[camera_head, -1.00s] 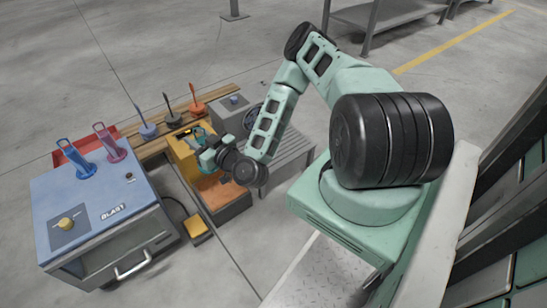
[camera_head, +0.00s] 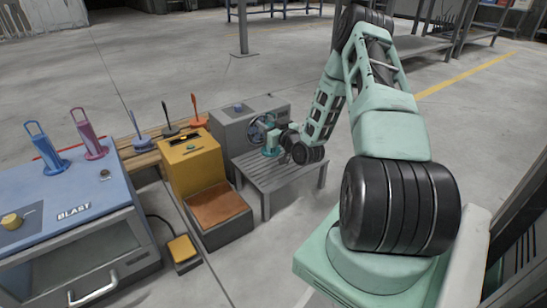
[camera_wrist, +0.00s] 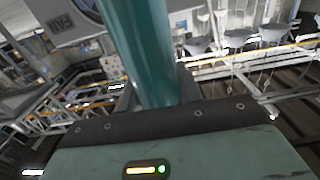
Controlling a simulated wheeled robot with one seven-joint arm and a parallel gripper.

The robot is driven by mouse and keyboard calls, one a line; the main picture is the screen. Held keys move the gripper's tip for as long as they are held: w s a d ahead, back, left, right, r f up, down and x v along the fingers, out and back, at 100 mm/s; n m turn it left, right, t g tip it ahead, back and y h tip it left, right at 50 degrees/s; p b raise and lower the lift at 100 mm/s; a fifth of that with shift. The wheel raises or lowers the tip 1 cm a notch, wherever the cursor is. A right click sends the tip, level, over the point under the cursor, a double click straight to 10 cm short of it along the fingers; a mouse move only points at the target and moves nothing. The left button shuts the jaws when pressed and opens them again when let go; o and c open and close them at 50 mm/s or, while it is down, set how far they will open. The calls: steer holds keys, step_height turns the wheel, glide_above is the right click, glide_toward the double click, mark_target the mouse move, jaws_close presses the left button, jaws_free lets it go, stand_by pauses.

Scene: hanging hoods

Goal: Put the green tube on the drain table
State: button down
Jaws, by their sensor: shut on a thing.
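The green tube (camera_wrist: 140,50) is a smooth teal cylinder that fills the top middle of the wrist view, between my jaws. The drain table (camera_head: 285,177) is a grey slatted table right of the yellow box. Whether the tube's base touches the slats I cannot tell. The gripper partly hides the tube.
A grey fan box (camera_head: 240,125) stands close behind the drain table. A yellow box (camera_head: 190,160) with a brown-topped tray (camera_head: 218,207) is to its left. A blue BLAST cabinet (camera_head: 65,205) holds blue and pink looped tools. The near right half of the table is clear.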

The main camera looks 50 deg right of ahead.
mark_target(266, 150)
step_height(266, 150, down, 9)
steer(key=b, duration=0.5)
steer(key=shift+r, duration=0.25)
steer(key=c, duration=0.9)
jaws_free()
steer(key=shift+a, duration=0.1)
steer(key=shift+c, duration=0.2)
